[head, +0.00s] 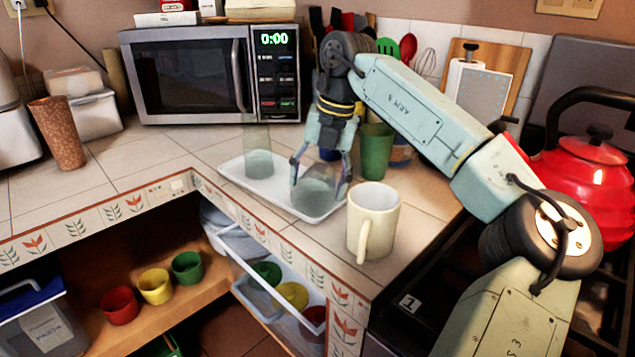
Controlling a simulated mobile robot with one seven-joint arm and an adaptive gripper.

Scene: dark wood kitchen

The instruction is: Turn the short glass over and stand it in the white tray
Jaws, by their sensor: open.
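The white tray (238,176) lies on the tiled counter in front of the microwave. A short clear glass (313,195) is at the tray's near right end and looks to be standing in it. Which way up it is I cannot tell for sure. My gripper (318,180) points down over this glass, open, with a finger on either side of it. Whether the fingers touch the glass is not clear. A taller clear glass (258,152) stands at the tray's left end.
A cream mug (372,222) stands just right of the tray, near the counter edge. A green cup (376,151) is close behind my gripper. The microwave (210,75) is behind, a red kettle (590,175) at right. Counter left of the tray is clear.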

